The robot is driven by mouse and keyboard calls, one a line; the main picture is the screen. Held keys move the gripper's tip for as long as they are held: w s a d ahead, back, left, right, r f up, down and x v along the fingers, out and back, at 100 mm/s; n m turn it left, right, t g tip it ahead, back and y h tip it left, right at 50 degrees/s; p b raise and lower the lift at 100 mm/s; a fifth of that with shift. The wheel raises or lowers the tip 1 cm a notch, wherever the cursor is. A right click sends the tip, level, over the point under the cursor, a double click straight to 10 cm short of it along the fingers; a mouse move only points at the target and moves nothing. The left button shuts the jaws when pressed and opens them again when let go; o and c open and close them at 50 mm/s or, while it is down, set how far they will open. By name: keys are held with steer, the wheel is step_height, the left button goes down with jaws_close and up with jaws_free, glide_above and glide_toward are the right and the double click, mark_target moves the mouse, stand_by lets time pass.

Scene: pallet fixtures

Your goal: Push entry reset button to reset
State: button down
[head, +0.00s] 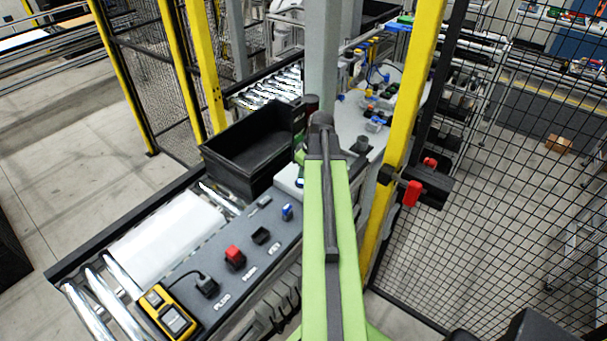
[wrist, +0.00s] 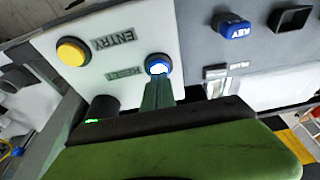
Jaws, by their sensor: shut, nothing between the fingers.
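In the wrist view a white panel (wrist: 125,50) carries upside-down labels reading ENTRY and RESET. A round blue button (wrist: 158,65) with a bright white centre sits beside the RESET label. A yellow button (wrist: 72,52) sits beside the ENTRY label. My gripper (wrist: 158,84) is shut and empty, its green fingertips right at the lower edge of the blue button. I cannot tell whether they touch or press it. In the head view my green arm hides most of the white panel (head: 287,176) and the gripper's fingertips.
A black crate (head: 243,178) stands on the roller conveyor. A yellow post (head: 412,100) and mesh fence rise close to my arm's right.

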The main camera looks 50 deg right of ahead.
steer(key=shift+f, duration=0.45)
